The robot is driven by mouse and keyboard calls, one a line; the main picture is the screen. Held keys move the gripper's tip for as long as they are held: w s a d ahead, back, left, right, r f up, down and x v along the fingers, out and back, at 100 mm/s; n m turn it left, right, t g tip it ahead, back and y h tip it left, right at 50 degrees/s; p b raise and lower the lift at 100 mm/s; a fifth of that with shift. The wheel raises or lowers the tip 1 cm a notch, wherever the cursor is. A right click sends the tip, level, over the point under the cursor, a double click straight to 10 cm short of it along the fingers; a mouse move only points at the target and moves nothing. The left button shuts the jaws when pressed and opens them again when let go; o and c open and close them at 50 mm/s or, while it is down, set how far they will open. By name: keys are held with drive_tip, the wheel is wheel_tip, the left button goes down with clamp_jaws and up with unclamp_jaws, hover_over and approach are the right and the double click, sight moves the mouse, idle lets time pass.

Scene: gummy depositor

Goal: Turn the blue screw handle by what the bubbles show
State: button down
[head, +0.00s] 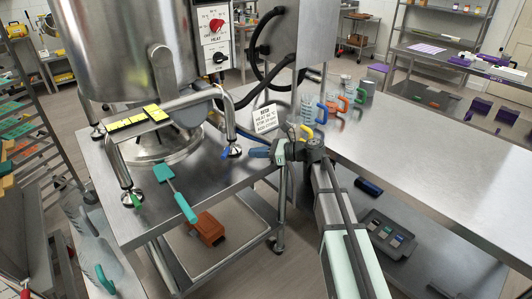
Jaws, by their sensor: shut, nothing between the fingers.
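The blue screw handle (225,154) is a small blue piece at the right foot of a metal leveling frame (185,102) on the steel table. A green screw handle (136,201) is at the frame's left front foot. Yellow bubble vials (138,119) lie along the frame's top bar; their bubbles are too small to read. My gripper (254,153) is shut and empty. It points left, a short way to the right of the blue handle, and appears apart from it.
A large steel kettle (120,45) stands behind the frame. A sign (266,119) and jugs with coloured handles (322,113) stand behind my gripper. A teal spatula (176,195) lies at the table's front. The right steel counter (430,150) is largely clear.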

sight(227, 154)
drive_tip(key=x, duration=0.7)
drive_tip(key=shift+a, duration=0.4)
drive_tip(key=shift+x, duration=1)
drive_tip(key=shift+s, duration=0.15)
drive_tip(key=shift+r, duration=0.1)
